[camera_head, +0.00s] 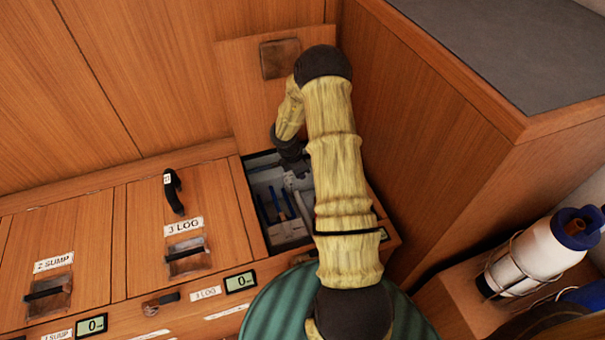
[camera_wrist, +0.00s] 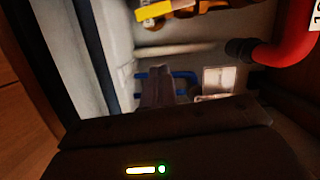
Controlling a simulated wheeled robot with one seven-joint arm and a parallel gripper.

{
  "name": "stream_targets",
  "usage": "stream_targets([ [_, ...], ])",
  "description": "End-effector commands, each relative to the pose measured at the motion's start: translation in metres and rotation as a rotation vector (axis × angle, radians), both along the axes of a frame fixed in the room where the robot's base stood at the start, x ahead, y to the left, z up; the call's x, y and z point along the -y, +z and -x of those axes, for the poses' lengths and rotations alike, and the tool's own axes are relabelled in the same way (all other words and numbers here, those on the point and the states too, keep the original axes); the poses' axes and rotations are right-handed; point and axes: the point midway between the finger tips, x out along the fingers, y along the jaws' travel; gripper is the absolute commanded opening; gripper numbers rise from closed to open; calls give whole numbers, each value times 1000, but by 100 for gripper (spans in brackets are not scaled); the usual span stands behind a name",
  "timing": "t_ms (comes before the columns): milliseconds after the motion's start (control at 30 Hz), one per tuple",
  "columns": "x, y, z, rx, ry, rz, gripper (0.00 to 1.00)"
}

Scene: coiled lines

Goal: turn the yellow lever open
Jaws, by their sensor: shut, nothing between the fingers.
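The yellow lever (camera_wrist: 153,12) shows at the top of the wrist view, on a brass-coloured fitting (camera_wrist: 190,8). Part of it is cut off by the picture edge. My gripper (camera_wrist: 160,78) is shut and empty, below the lever in that view and apart from it. In the head view my gripper (camera_head: 297,172) reaches down into the open compartment (camera_head: 250,190), partly hidden by my arm. I cannot make out the lever in the head view.
A red pipe (camera_wrist: 285,50) with a dark end is at the right of the wrist view. A blue bar (camera_wrist: 182,75) lies behind my fingers. A raised hatch lid (camera_head: 245,90) stands behind the compartment. Closed hatches (camera_head: 150,235) lie left; a tall cabinet (camera_head: 450,150) stands right.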

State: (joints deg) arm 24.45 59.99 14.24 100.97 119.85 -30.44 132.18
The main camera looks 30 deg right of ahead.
Motion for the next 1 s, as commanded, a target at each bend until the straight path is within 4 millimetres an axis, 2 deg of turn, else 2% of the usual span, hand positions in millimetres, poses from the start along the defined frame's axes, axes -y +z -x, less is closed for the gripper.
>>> stream_targets([
  [300, 0, 2, -1, 2, 19, 2, 0],
  [367, -1, 7, -3, 6, 65, 8, 0],
  [467, -3, 26, -12, 19, 220, 32, 0],
  [567, -9, 55, -23, 30, 481, 75, 0],
  [767, -39, 127, -41, 15, 1168, 209, 0],
  [867, -59, 160, -42, -16, 1513, 288, 0],
  [1000, -91, 202, -32, -84, 1991, 408, 0],
])
